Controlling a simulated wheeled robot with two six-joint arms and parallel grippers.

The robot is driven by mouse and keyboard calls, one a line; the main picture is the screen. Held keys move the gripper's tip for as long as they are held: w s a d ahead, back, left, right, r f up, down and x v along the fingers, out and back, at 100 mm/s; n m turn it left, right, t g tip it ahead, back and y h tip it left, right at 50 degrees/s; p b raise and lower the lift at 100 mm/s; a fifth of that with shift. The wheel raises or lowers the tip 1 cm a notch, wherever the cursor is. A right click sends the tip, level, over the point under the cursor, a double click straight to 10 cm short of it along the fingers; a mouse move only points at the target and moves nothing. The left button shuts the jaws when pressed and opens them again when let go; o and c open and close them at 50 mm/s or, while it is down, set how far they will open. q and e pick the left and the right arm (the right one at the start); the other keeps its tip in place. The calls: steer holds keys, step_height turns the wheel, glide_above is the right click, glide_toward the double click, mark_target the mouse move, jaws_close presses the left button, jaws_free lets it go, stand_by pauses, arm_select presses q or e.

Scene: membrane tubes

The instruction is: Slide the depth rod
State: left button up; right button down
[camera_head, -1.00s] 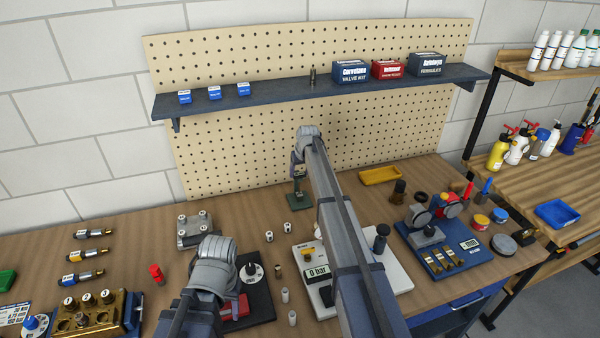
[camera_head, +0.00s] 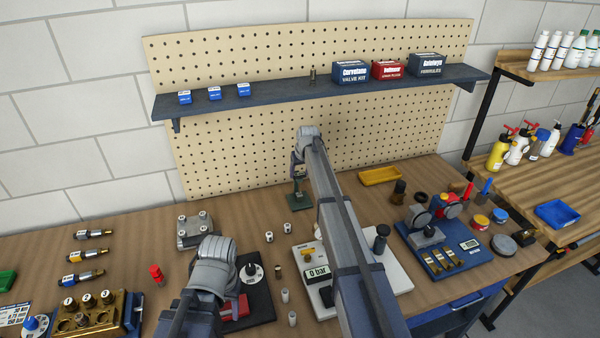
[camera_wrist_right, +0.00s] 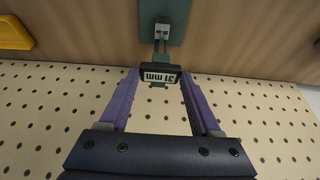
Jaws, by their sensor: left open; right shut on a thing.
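The depth gauge stands on a green base (camera_head: 299,201) at the back of the bench, before the pegboard. In the right wrist view, its dark display head (camera_wrist_right: 159,73) reads 31 mm, upside down. In the head view my right gripper (camera_head: 298,170) is above the green base. My left gripper (camera_head: 212,275) is over the black plate (camera_head: 262,297); its fingertips are hidden behind the wrist.
A white gauge unit (camera_head: 395,270) reading 0 bar is partly hidden under my right arm. A yellow tray (camera_head: 380,176) lies right of the depth gauge. A blue fixture (camera_head: 455,250) stands further right. A shelf (camera_head: 290,98) crosses the pegboard above.

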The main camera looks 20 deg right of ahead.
steer(key=shift+r+p, duration=1.25)
steer(key=shift+r, duration=0.15)
steer(key=shift+f, duration=0.1)
steer(key=shift+c, duration=0.4)
jaws_free()
steer(key=p+v, duration=0.7)
steer(key=shift+s+r, duration=0.2)
steer(key=shift+r, duration=0.15)
